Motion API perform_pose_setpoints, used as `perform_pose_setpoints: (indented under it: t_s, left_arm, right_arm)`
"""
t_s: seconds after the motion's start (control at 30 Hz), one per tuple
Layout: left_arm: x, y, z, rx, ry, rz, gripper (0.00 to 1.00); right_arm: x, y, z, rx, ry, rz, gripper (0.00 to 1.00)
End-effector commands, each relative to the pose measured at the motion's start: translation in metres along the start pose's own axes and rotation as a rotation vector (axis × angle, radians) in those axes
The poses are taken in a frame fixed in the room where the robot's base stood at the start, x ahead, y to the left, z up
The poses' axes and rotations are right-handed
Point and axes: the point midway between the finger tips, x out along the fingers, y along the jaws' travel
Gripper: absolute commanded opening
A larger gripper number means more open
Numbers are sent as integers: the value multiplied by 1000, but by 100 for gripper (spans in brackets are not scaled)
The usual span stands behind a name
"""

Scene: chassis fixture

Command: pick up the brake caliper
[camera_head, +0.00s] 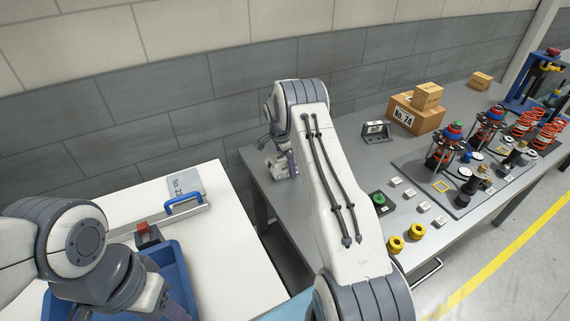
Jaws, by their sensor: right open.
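I cannot pick out a brake caliper with certainty. A small red-topped dark part (147,234) sits by the rim of a blue bin (178,262) on the white table at the left; I cannot tell what it is. My right arm reaches up through the middle of the view and bends down at its far end. My right gripper (281,162) is small and partly hidden by the arm, at the left end of the grey table. It is open, with nothing seen in it. My left arm's wrist is over the blue bin at the lower left; its fingers are out of view.
A blue-handled bar (184,206) lies on the white table (236,246). A gap separates the tables.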

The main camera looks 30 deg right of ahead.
Motion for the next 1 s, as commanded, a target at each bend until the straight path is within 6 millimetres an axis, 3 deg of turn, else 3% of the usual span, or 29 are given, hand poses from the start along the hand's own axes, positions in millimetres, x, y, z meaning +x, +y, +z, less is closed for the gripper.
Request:
perform_pose_setpoints:
  t_s: [0.53, 0.57, 0.8, 1.0]
  left_arm:
    - [4, 0, 0, 0, 0, 0, 50]
    - [4, 0, 0, 0, 0, 0, 50]
    - [4, 0, 0, 0, 0, 0, 50]
    - [4, 0, 0, 0, 0, 0, 50]
  right_arm:
    - [3, 0, 0, 0, 0, 0, 100]
    - [3, 0, 0, 0, 0, 0, 92]
    - [3, 0, 0, 0, 0, 0, 1]
    - [0, -2, 0, 0, 2, -6, 0]
